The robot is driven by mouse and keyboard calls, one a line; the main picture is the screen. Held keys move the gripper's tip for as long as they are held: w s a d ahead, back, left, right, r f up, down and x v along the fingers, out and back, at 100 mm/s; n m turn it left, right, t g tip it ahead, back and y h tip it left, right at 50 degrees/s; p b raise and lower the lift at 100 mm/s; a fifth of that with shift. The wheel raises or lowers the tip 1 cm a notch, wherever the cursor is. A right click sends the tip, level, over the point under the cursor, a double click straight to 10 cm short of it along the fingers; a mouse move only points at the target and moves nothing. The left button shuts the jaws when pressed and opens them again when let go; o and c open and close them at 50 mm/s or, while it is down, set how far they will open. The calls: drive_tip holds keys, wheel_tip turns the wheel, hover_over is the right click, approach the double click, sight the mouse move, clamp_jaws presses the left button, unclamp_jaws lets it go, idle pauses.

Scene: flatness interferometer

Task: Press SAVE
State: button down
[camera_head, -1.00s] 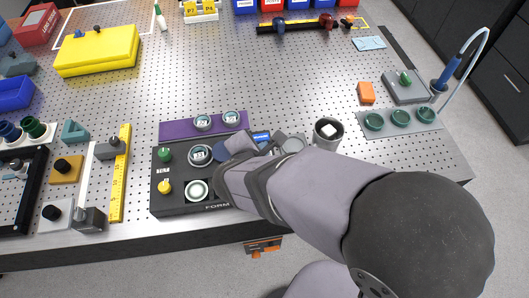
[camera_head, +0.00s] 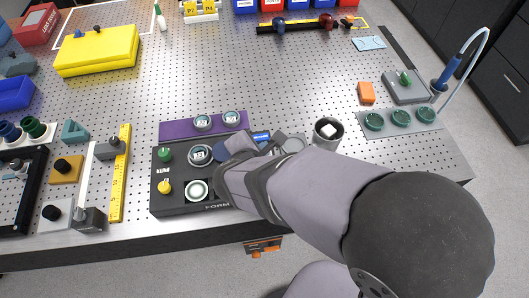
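A black instrument box (camera_head: 180,209) with "FORM" lettering on its front sits near the table's front edge. On its top are a green knob (camera_head: 164,155), a yellow knob (camera_head: 164,187), a round dark-rimmed part (camera_head: 200,154) and a white round part (camera_head: 197,191). A small blue display (camera_head: 262,136) shows just behind my arm. I cannot make out a SAVE label; the box's right part is hidden by my arm. My gripper is over or beside that right part, and its fingertips are hidden behind my own wrist.
A purple strip (camera_head: 176,129) with round parts lies behind the box. A dark cup (camera_head: 328,131) stands right of it, near my arm. A yellow rail (camera_head: 121,165) is on the left. The middle of the perforated table (camera_head: 270,75) is clear.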

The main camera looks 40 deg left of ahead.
drive_tip(key=shift+f, duration=0.25)
drive_tip(key=shift+f+b, duration=0.2)
drive_tip(key=shift+b, duration=0.35)
drive_tip(key=shift+f+b, duration=0.45)
drive_tip(key=shift+b, duration=0.05)
idle(0.5)
drive_tip(key=shift+r, duration=0.1)
idle(0.3)
drive_tip(key=shift+r+p, duration=0.65)
drive_tip(key=shift+r, duration=0.15)
drive_tip(key=shift+r, duration=0.1)
wheel_tip(320, 180, up, 5)
drive_tip(key=p, duration=0.4)
idle(0.8)
